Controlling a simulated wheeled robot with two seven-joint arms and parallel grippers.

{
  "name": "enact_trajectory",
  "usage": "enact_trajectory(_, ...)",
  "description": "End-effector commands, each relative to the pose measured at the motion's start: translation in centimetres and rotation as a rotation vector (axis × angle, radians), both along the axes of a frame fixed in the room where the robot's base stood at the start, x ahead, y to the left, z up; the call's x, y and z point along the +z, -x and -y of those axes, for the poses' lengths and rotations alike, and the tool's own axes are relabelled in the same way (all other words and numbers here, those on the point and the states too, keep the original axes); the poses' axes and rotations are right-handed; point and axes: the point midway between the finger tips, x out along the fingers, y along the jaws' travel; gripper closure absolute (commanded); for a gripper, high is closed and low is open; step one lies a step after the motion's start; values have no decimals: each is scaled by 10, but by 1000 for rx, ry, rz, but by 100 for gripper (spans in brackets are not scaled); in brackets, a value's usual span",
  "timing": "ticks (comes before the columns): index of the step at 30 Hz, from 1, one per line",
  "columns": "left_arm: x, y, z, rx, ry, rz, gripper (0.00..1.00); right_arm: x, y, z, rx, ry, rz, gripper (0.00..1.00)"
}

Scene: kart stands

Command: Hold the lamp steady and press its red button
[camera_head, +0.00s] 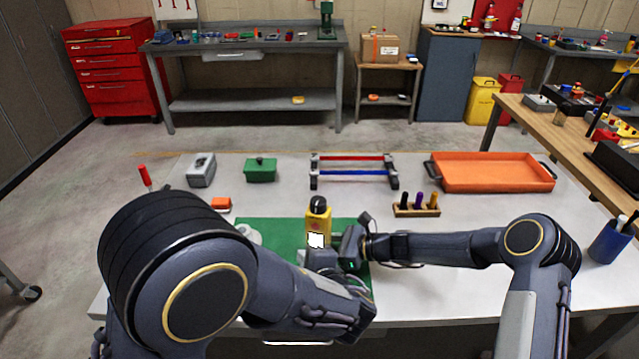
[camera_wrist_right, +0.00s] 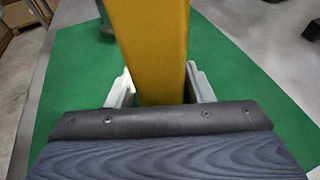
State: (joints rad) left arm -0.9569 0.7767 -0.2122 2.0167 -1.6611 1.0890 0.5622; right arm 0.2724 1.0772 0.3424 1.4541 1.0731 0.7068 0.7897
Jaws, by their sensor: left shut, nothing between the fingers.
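The lamp (camera_head: 319,221) is a yellow upright body with a black top, on the green mat (camera_head: 275,228). A small red spot, the button (camera_head: 317,226), shows on its face above a bright white patch. My left gripper (camera_head: 318,257) is at the lower front of the lamp, shut and empty; whether it touches the lamp cannot be told. My right gripper (camera_head: 349,248) reaches in from the right. In the right wrist view its pale fingers (camera_wrist_right: 160,88) lie on both sides of the yellow body (camera_wrist_right: 155,45), shut on it. The lamp's base is hidden.
A pale object (camera_head: 247,235) sits on the mat left of the lamp. Behind stand a green box (camera_head: 260,170), a rack with red and blue bars (camera_head: 353,173), a wooden holder (camera_head: 416,210) and an orange tray (camera_head: 490,185). An orange block (camera_head: 222,203) lies left.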

Motion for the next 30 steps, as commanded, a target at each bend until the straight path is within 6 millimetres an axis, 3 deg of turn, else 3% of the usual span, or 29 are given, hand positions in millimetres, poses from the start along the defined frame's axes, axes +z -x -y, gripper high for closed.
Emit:
enact_trajectory(4, 0, 0, 0, 0, 0, 0, 100, 0, 0, 0, 0, 0, 0, 35)
enact_trajectory(14, 0, 0, 0, 0, 0, 0, 100, 2, 1, 4, -1, -1, 1, 35)
enact_trajectory(30, 0, 0, 0, 0, 0, 0, 100, 30, 29, 95, -3, 1, 1, 35)
